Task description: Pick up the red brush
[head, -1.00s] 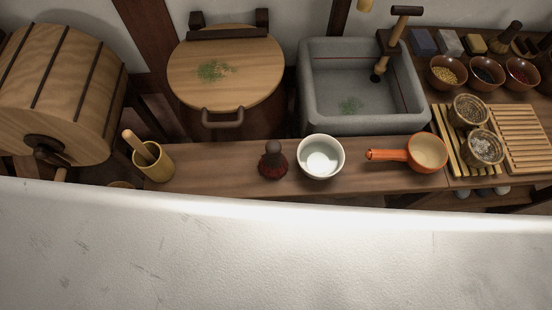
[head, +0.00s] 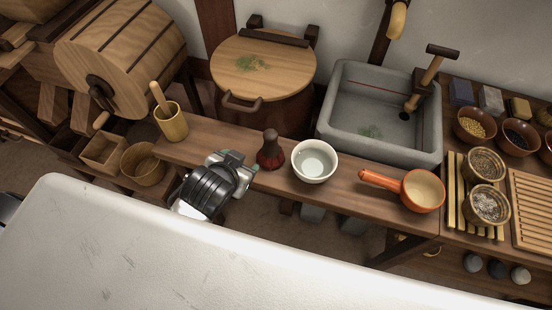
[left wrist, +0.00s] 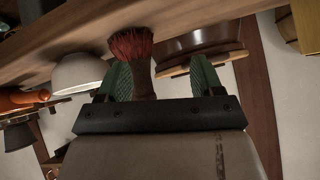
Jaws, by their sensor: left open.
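The red brush (head: 271,152) stands upright on the wooden bench, dark handle up and red bristles down, just left of a white bowl. My left gripper (head: 246,168) is at the bench's front edge, to the left of the brush and close to it. In the left wrist view my left gripper (left wrist: 161,78) is open, with its green fingers spread. There the brush (left wrist: 132,48) shows with its handle in line with the space between the fingers, nearer the left finger. I cannot tell whether they touch. My right gripper is not in view.
The white bowl (head: 315,160) stands close to the brush, and an orange-handled pan (head: 422,191) is farther right. A cup with a pestle (head: 171,122) stands at the bench's left end. A lidded tub (head: 262,69) and stone basin (head: 384,105) are behind.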

